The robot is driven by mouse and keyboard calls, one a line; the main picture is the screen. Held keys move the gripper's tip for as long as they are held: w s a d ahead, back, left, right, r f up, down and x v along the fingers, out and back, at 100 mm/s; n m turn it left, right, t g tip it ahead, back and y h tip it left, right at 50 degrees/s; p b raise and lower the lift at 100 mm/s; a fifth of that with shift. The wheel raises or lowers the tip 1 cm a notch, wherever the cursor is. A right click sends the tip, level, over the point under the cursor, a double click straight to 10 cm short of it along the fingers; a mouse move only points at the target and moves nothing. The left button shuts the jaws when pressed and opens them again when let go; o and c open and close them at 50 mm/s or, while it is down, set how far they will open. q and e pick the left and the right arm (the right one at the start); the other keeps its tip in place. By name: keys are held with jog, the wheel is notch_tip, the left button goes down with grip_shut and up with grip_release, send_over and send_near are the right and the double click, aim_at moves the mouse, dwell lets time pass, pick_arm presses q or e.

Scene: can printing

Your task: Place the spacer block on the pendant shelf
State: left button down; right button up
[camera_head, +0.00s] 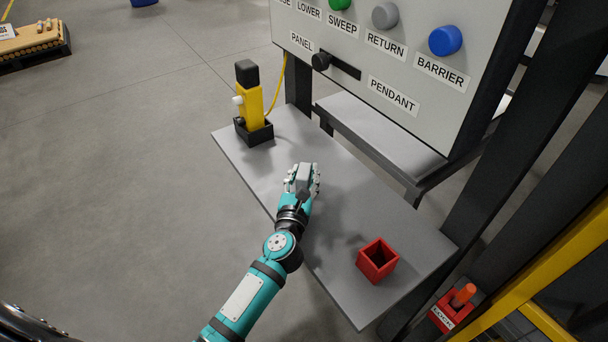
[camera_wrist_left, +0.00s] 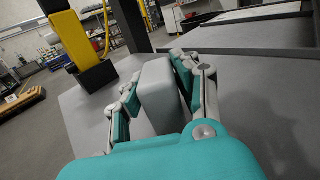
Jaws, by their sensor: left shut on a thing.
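My left gripper (camera_head: 302,181) is over the middle of the grey pendant shelf (camera_head: 345,225). It is shut on a light grey spacer block (camera_head: 305,172). In the left wrist view the spacer block (camera_wrist_left: 161,95) stands between the two fingers of the gripper (camera_wrist_left: 155,95), with the shelf surface (camera_wrist_left: 85,115) around it. I cannot tell whether the block's underside touches the shelf. My right gripper is not in view.
A yellow pendant (camera_head: 251,105) stands in a black holder at the shelf's far left end. A red open box (camera_head: 377,262) sits near the right end. The labelled button panel (camera_head: 350,60) rises behind. A red lock box (camera_head: 447,312) is at lower right.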

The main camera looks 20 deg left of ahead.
pick_arm(q)
jog(key=c, duration=1.2)
grip_release()
jog(key=shift+o, duration=1.2)
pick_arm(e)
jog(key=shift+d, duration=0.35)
pick_arm(q)
jog(key=shift+r, duration=0.2)
jog(key=shift+s+d+f, duration=0.1)
jog(key=shift+s+f, duration=0.1)
jog(key=shift+s, duration=0.15)
jog(key=s, duration=0.7)
jog(key=s+d+b, duration=0.1)
jog(key=s, duration=0.2)
jog(key=shift+s+d, duration=0.1)
jog(key=shift+s, duration=0.15)
jog(key=shift+s+r, duration=0.15)
jog(key=shift+s, duration=0.25)
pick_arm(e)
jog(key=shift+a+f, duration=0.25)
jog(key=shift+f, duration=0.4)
